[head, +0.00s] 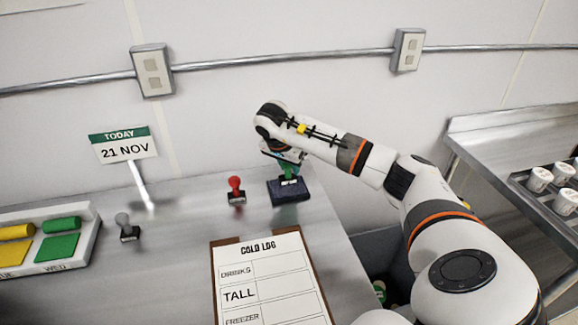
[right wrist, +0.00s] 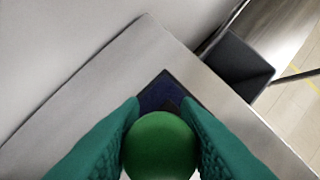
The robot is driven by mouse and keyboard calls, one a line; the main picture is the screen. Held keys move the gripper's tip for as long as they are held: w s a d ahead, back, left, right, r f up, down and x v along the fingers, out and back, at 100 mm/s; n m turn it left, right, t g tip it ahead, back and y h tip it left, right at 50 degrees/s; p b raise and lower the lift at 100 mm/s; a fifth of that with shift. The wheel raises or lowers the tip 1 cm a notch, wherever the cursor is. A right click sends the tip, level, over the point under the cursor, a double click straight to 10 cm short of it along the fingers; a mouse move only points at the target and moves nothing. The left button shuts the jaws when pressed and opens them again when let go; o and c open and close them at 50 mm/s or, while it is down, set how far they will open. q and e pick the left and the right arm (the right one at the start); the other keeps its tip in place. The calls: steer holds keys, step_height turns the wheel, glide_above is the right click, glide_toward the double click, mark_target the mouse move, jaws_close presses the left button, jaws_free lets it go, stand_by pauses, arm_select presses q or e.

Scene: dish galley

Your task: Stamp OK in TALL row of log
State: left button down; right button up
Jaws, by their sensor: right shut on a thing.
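The cold log (head: 268,285) lies on a brown clipboard (head: 226,242) at the front of the counter, with rows DRINKS, TALL and FREEZER showing; the visible boxes look blank. My right gripper (head: 287,168) is shut on a green stamp; its round green knob (right wrist: 160,146) sits between the fingers in the right wrist view. The green stamp is at a dark blue ink pad (head: 288,192), behind the log; I cannot tell whether it touches the pad. A red stamp (head: 236,190) and a grey stamp (head: 127,228) stand upright to the left. My left gripper is not in view.
A TODAY 21 NOV sign (head: 124,146) stands at the back left. A tray (head: 80,258) with yellow and green blocks is at the far left. A rack of white cups (head: 540,178) is at the right, beyond the counter's right edge.

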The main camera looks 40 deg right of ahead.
steer(key=shift+r+p, duration=1.7)
steer(key=shift+r, duration=0.75)
steer(key=shift+a+f, duration=0.1)
